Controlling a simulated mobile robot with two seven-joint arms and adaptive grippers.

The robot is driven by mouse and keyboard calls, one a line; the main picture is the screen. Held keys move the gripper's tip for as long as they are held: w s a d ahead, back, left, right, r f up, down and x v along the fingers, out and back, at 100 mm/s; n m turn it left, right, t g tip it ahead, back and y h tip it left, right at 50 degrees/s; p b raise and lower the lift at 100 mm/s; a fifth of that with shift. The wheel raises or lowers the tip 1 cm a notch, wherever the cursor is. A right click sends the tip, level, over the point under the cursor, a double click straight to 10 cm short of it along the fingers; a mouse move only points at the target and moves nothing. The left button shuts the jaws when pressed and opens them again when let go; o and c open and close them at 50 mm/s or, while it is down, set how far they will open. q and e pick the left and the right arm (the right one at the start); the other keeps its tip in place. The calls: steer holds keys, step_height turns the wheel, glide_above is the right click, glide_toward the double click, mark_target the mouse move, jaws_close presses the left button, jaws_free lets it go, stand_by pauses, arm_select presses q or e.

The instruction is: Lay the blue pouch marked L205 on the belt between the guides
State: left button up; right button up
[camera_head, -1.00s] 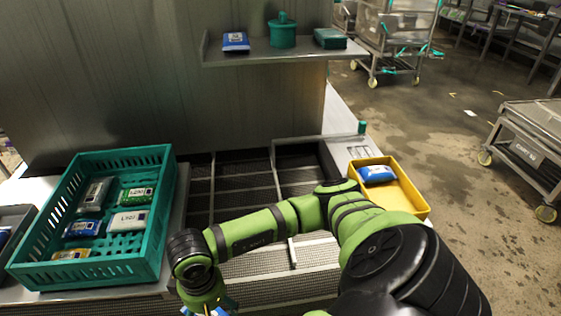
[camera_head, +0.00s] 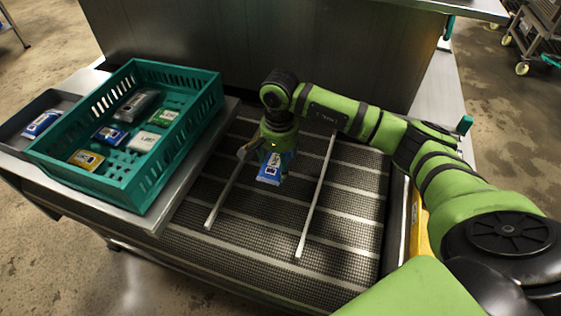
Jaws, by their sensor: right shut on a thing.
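My right gripper (camera_head: 276,155) points down over the belt (camera_head: 255,234), shut on a blue pouch (camera_head: 269,171). The pouch has a white label, too small to read here, and hangs or rests between two pale guides. The left guide (camera_head: 226,189) and the right guide (camera_head: 316,196) lie along the belt on either side of it. Whether the pouch touches the belt I cannot tell. The gripper and wrist hide its upper part. My left gripper is not in view.
A teal crate (camera_head: 151,187) with several pouches stands on the metal table at left. A grey tray with a blue-and-white pouch (camera_head: 42,123) lies beyond it. A yellow bin (camera_head: 419,226) is at right, mostly behind my arm. The near belt is clear.

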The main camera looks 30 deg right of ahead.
mark_target(281, 185)
steer(key=shift+f, duration=0.55)
step_height(281, 185, down, 5)
steer(key=b, duration=0.3)
steer(key=shift+d, duration=0.1)
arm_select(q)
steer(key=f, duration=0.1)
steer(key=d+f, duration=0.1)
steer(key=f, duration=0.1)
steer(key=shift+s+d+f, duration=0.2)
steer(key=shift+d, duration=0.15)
arm_select(e)
steer(key=shift+f, duration=0.1)
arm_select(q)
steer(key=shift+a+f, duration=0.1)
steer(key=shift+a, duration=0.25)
arm_select(e)
steer(key=shift+f, duration=0.1)
arm_select(q)
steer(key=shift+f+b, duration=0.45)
steer(key=shift+b, duration=0.25)
arm_select(e)
steer(key=shift+f, duration=0.5)
steer(key=o, duration=1.2)
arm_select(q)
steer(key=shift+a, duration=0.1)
arm_select(e)
steer(key=shift+r, duration=0.1)
step_height(281, 185, up, 12)
